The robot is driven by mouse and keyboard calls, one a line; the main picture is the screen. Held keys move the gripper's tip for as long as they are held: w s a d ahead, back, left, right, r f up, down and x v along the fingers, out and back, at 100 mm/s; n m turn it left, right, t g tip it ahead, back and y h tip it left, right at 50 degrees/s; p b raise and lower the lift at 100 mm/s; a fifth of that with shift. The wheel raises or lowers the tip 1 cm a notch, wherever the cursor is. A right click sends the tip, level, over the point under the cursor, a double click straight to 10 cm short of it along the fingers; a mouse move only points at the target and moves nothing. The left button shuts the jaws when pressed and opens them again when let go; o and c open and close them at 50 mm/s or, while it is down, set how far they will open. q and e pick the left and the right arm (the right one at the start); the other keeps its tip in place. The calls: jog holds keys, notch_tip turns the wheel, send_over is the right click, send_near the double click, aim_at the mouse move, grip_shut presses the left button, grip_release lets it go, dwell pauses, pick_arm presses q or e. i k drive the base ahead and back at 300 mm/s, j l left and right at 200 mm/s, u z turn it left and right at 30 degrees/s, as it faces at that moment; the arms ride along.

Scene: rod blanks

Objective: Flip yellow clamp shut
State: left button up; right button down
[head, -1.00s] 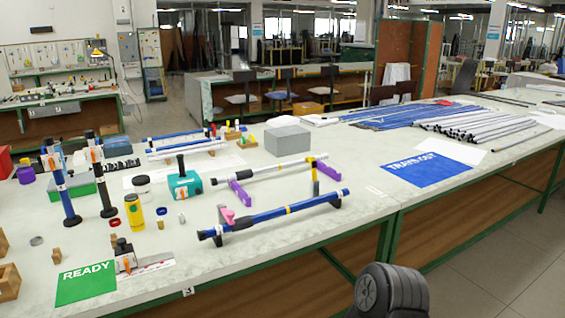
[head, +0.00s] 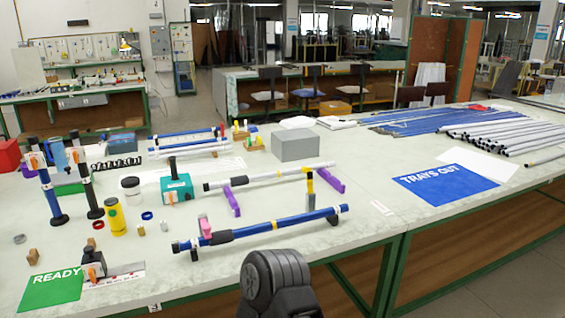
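The yellow clamp (head: 310,188) stands upright at the right part of a blue rod (head: 280,224) with a black sleeve. Its upper part points up, away from the rod, and its grey lower part meets the rod. The rod rests on black supports (head: 333,220) near the table's front edge. A black rounded part of my arm shows at the bottom, in front of the table. Neither gripper is in view.
Behind lies a grey rod (head: 285,173) on purple supports (head: 232,200), beside a teal block (head: 177,188).

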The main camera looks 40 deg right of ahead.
aim_at(307, 171)
jog(key=l, duration=0.45)
jog(key=k+l+u, duration=0.1)
jog(key=l, duration=0.4)
jog(key=l+u, duration=0.1)
jog(key=l, duration=0.35)
jog(key=k+l, duration=0.15)
jog(key=l, duration=0.3)
jog(key=l+u, duration=0.1)
jog(key=l, duration=0.4)
jog(key=k+l, duration=0.15)
jog(key=l, duration=0.3)
jog(key=k+l+u, duration=0.1)
jog(key=l, duration=0.35)
jog(key=k+l, duration=0.1)
jog(key=l, duration=0.35)
jog(key=u, duration=0.05)
